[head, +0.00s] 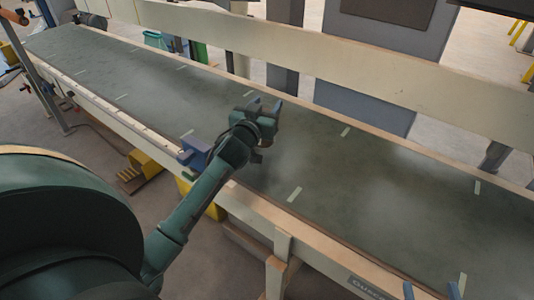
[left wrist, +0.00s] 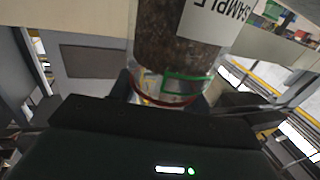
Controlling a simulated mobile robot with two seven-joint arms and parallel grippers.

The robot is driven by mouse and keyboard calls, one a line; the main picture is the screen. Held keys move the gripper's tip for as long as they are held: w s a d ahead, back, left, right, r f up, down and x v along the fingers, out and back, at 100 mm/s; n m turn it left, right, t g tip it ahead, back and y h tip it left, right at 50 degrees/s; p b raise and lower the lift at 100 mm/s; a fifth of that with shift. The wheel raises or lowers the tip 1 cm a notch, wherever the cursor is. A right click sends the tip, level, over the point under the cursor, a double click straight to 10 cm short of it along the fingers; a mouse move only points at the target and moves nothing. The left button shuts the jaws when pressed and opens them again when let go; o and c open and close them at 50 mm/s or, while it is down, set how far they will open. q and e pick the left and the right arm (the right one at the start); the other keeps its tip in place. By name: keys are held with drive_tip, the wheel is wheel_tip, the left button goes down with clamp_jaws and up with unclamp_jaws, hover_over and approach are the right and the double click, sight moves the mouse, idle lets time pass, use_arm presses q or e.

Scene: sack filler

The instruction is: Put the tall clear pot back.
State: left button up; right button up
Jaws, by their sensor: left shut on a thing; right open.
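The tall clear pot (left wrist: 178,42) fills the upper middle of the left wrist view. It holds dark brown, grainy stuff and has a white label reading SAMPLE, upside down in that picture. Its clear lower end shows a red rim and a green outlined mark. My left gripper (head: 265,104) is shut on the pot; in the head view it is over the middle of the grey-green belt. I cannot make out the pot in the head view. My right gripper (head: 431,291) shows only as blue fingertips at the bottom edge, apart and empty.
The long belt (head: 380,195) with pale tape marks runs between a cream near rail (head: 262,208) and a far rail (head: 440,100). A blue block (head: 193,153) sits on the near rail left of my left arm. The belt looks bare on both sides of the gripper.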

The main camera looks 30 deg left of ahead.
use_arm(q)
wheel_tip(320, 180, down, 4)
drive_tip(key=shift+s+r+b, duration=0.15)
drive_tip(key=shift+r+b, duration=0.1)
drive_tip(key=shift+b, duration=0.25)
wheel_tip(320, 180, down, 5)
drive_tip(key=shift+r+b, duration=0.15)
drive_tip(key=shift+b, duration=1.05)
use_arm(e)
drive_tip(key=shift+s+a+n+t+y, duration=0.15)
drive_tip(key=shift+a+n+t+y, duration=0.15)
drive_tip(key=shift+a+t+y, duration=0.4)
drive_tip(key=shift+d, duration=0.1)
use_arm(q)
drive_tip(key=shift+f, duration=0.2)
drive_tip(key=o, duration=1.3)
drive_tip(key=shift+c, duration=0.2)
drive_tip(key=shift+r, duration=0.1)
use_arm(e)
drive_tip(key=shift+r, duration=0.1)
